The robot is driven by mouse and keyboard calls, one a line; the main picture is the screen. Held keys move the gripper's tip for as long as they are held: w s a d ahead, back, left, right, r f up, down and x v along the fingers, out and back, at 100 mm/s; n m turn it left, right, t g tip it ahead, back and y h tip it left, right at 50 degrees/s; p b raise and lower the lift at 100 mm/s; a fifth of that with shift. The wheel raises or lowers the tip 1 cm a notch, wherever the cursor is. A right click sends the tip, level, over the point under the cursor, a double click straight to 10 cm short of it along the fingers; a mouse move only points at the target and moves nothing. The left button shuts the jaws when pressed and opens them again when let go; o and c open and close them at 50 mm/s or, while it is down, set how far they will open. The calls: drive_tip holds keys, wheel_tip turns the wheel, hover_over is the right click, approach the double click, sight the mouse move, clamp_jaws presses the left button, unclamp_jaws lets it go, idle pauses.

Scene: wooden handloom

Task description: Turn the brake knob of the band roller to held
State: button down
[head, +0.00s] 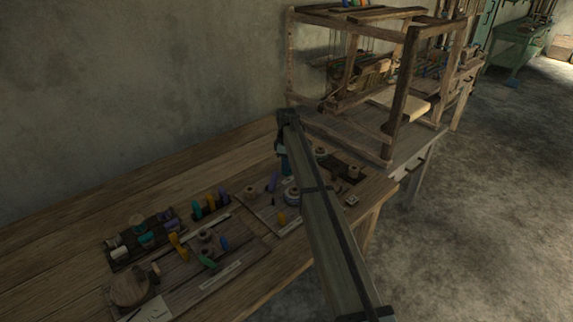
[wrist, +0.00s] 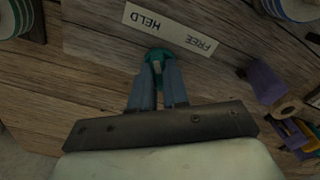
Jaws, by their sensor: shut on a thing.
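The brake knob (wrist: 158,54) is a small teal knob on a wooden board in the wrist view. My gripper (wrist: 158,68) is shut on it, with one blue-grey finger on each side. A pale label (wrist: 170,30) lies just beyond the knob, reading HELD on the left and FREE on the right, upside down in this view. Which word the knob points at cannot be told, as the fingers cover much of it. In the head view my gripper (head: 284,163) is low over the bench board, and my arm hides the knob.
Striped round rollers (wrist: 297,8) stand at the top corners of the wrist view. A purple piece (wrist: 264,82) and a wooden peg (wrist: 290,108) are to the right. In the head view, boards with spools (head: 145,235) lie left, and a wooden loom frame (head: 397,95) stands behind right.

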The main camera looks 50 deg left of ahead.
drive_tip(key=shift+n, duration=0.7)
drive_tip(key=c, duration=1.1)
unclamp_jaws()
wheel_tip(320, 180, up, 14)
drive_tip(key=shift+f, duration=0.1)
